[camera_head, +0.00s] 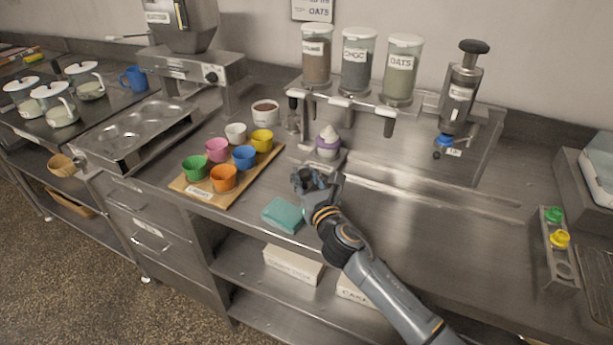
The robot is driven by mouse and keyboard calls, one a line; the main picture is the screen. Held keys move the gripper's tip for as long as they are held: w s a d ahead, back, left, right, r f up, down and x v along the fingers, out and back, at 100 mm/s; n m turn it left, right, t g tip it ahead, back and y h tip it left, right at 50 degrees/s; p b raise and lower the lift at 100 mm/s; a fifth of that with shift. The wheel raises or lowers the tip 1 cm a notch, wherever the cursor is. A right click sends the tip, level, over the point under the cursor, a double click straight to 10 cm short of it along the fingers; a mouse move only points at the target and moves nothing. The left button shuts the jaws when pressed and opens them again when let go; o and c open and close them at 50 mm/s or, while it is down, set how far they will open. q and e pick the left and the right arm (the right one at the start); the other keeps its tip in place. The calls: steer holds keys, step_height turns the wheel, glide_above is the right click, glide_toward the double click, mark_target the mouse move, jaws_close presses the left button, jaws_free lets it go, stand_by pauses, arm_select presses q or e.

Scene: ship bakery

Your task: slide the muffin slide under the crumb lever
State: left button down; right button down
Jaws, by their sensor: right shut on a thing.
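The muffin slide (338,160) is a small metal carriage on the counter, below the dispenser rack. It bears a purple cup with a pale swirled top (328,141). My right gripper (316,178) is at the near side of the slide, shut on it; the fingers hide the part they hold. The crumb dispenser (317,60), with brown contents, is the leftmost of three clear canisters. The crumb lever (301,94) is the pale-tipped lever below it. The muffin stands to the right of this lever, nearer the middle one. My left gripper is out of view.
A wooden board (215,196) with several coloured cups lies left of my right gripper. A teal cloth (283,215) lies close by at the counter's front edge. A brown-filled bowl (265,112) stands left of the rack. The counter to the right is mostly clear.

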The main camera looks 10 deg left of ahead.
steer(key=c, duration=1.1)
jaws_free()
steer(key=shift+s+a+f, duration=0.2)
steer(key=shift+s+f, duration=0.05)
steer(key=shift+c, duration=0.2)
steer(key=shift+o, duration=0.6)
steer(key=shift+r, duration=0.15)
steer(key=shift+d, duration=0.1)
steer(key=v, duration=1.2)
